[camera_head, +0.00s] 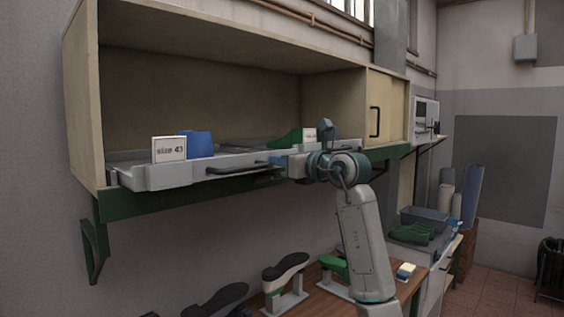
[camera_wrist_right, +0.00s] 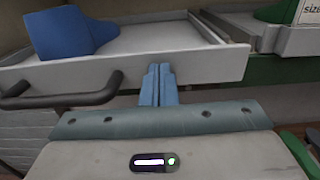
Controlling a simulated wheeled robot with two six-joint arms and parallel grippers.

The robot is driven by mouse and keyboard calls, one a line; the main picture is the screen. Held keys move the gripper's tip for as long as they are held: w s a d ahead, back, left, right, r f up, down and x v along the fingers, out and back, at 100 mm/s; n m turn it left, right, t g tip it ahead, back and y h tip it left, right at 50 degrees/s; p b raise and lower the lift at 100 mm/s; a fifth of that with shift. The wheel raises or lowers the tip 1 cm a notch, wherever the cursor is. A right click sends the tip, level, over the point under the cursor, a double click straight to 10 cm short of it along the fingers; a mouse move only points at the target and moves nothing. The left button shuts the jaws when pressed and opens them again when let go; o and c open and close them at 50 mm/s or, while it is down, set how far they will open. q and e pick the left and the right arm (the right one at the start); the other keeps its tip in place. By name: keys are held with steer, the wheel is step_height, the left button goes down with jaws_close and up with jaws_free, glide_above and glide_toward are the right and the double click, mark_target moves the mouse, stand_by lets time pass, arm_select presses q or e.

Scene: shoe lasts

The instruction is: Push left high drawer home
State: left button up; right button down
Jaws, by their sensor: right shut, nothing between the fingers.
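The left high drawer is a pale grey tray (camera_head: 160,178) on the shelf of the open upper cabinet. It juts out past the shelf edge and carries a dark bar handle (camera_head: 235,168). It also shows in the wrist view (camera_wrist_right: 215,65), with the handle (camera_wrist_right: 60,101) at left. A blue shoe last (camera_head: 195,144) and a "size 43" sign (camera_head: 169,149) are on it. My right gripper (camera_head: 277,161) is at the drawer front, right of the handle. Its blue fingers (camera_wrist_right: 158,72) are shut and empty, at the front panel; I cannot tell whether they touch. My left gripper is not in view.
A second drawer (camera_wrist_right: 298,42) with a green last (camera_head: 287,139) sits to the right, set farther back. A closed cabinet door (camera_head: 387,105) is beyond. Below, a wooden bench (camera_head: 318,300) holds shoe lasts on stands. The wall below the shelf is bare.

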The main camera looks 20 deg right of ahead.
mark_target(267, 159)
steer(key=shift+w, duration=0.1)
steer(key=shift+x, duration=2.15)
steer(key=shift+a, duration=0.1)
steer(key=shift+x, duration=1.6)
steer(key=shift+s+d+f+b, duration=0.1)
steer(key=shift+s+d+b, duration=0.1)
steer(key=shift+s+b, duration=0.15)
steer(key=b+v, duration=0.4)
steer(key=v, duration=0.9)
steer(key=shift+s, duration=0.15)
